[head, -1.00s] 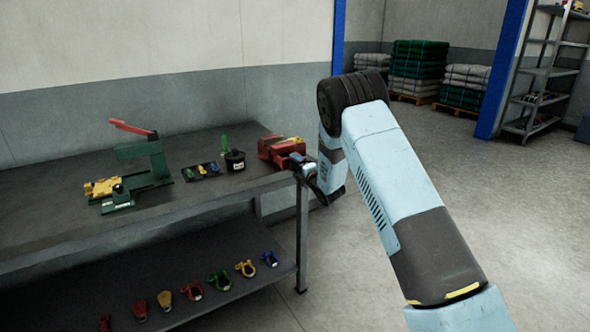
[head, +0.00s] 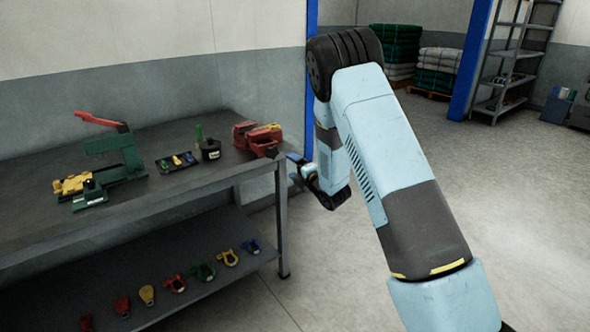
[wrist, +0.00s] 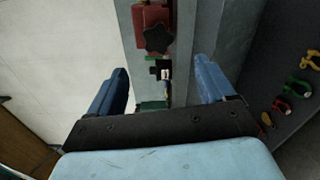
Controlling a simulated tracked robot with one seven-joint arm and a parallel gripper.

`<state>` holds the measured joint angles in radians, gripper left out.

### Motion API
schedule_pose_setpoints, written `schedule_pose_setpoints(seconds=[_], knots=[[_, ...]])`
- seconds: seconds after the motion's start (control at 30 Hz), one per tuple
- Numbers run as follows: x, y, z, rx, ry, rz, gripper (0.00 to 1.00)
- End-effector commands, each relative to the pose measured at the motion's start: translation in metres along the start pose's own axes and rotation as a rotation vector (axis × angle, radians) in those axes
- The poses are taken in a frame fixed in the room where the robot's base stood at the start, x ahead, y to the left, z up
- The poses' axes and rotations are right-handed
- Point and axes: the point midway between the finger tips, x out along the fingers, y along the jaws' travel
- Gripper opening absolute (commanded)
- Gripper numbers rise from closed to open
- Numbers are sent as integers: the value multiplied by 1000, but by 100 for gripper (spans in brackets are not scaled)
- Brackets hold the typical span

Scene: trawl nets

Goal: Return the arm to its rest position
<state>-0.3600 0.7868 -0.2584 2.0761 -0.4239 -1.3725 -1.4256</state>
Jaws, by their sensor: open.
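My arm rises from the lower right of the head view, bends at a black elbow and comes down to the wrist beside the right end of the workbench (head: 225,182). My gripper (head: 293,167) is off the bench's right end, mostly edge-on in the head view. In the wrist view my gripper (wrist: 164,88) shows two blue fingers wide apart with nothing held between them. Past the fingers, the wrist view shows the bench top with a red tool (wrist: 152,28) on it.
A green press with a red lever (head: 110,160), a small black tray (head: 178,162), a dark pot (head: 210,149) and a red vise (head: 258,137) stand on the bench. Several coloured shackles (head: 203,271) lie on the lower shelf.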

Motion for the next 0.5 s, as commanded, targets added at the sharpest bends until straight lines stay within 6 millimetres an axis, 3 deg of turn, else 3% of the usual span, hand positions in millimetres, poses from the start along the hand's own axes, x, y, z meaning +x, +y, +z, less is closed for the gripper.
schedule_pose_setpoints(seconds=[0.5], knots=[[-8,3,2,5,-4,-2,83]])
